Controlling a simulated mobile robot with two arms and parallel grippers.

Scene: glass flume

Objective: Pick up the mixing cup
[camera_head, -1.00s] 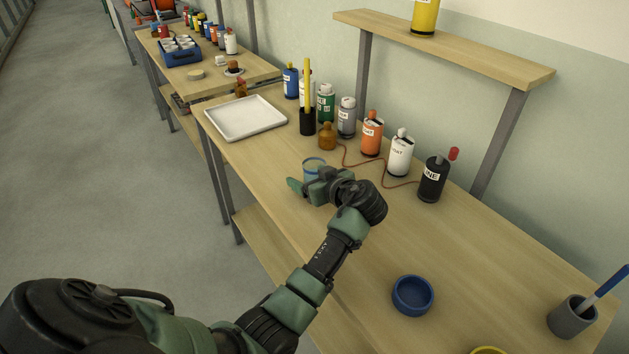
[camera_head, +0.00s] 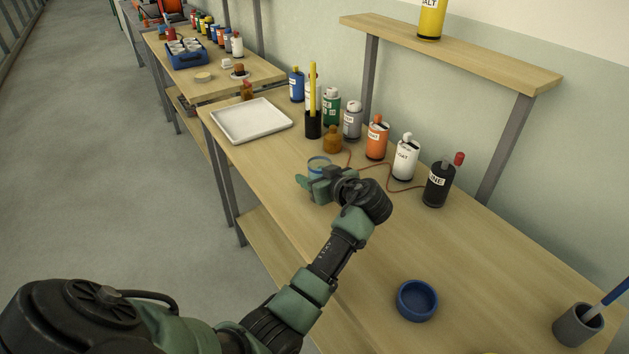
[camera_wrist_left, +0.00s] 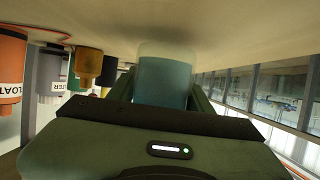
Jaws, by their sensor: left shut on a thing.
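The mixing cup (camera_head: 319,161) is a small clear cup with a blue rim, mostly hidden behind my left gripper in the head view. My left gripper (camera_head: 316,182) is shut on it near the middle of the bench. In the left wrist view the cup (camera_wrist_left: 163,82) shows bluish and translucent between the two fingers. Whether its base touches the bench is hard to tell. My right gripper is not in view.
A white tray (camera_head: 252,121) lies at the bench's left end. Several bottles, among them an orange one (camera_head: 376,138) and a black one (camera_head: 439,185), line the back, with a brown cord before them. A blue bowl (camera_head: 416,301) stands nearer. Bench between is clear.

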